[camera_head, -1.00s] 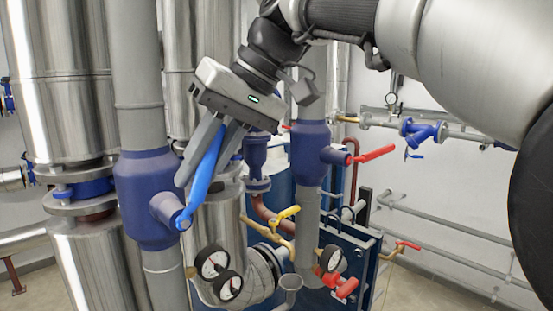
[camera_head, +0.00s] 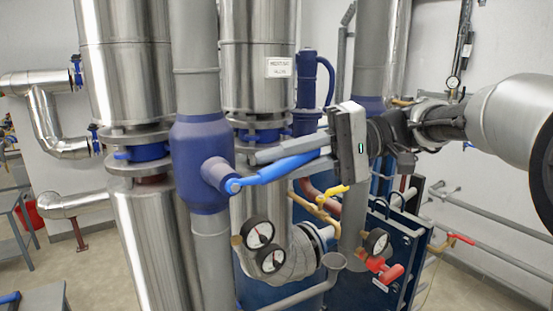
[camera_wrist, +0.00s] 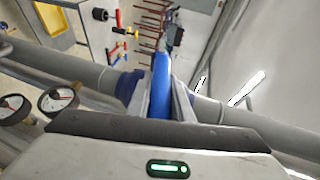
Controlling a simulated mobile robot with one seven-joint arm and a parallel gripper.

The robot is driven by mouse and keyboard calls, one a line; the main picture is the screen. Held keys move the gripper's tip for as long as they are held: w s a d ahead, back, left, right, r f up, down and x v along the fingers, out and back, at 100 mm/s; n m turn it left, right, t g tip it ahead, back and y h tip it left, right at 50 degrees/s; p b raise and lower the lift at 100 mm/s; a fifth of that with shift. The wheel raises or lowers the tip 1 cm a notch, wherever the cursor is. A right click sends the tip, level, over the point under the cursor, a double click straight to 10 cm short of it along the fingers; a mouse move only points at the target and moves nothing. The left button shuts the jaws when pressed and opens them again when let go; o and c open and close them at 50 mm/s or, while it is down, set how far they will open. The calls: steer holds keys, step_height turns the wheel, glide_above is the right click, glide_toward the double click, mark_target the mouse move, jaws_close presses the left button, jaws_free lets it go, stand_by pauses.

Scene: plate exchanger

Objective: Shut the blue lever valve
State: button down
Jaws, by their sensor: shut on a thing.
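The blue lever (camera_head: 275,170) belongs to the blue valve body (camera_head: 195,160) on the vertical grey pipe. In the head view it points right and slightly up from its pivot, across the pipe. My gripper (camera_head: 290,162) is shut on the lever, its grey fingers on either side of it. In the wrist view the lever (camera_wrist: 161,88) stands between the two fingers (camera_wrist: 161,100), with the blue valve body partly hidden behind them. The parts of the lever between the fingers are partly hidden.
Two pressure gauges (camera_head: 259,234) sit below the lever. A yellow lever (camera_head: 330,192) and a red-handled valve (camera_head: 384,270) are to the lower right. Thick metal-clad pipes (camera_head: 128,60) stand at the left and behind. Open floor shows at the lower left.

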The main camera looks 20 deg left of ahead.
steer(key=shift+w+f+m+g+y+b, duration=0.1)
steer(key=shift+f+m+g+y+b, duration=0.55)
steer(key=shift+f+y, duration=0.45)
steer(key=c, duration=1.6)
jaws_free()
steer(key=shift+d, duration=0.1)
steer(key=v, duration=1.7)
steer(key=shift+w+d+f+p, duration=0.1)
steer(key=shift+f+p, duration=0.05)
steer(key=shift+p, duration=0.25)
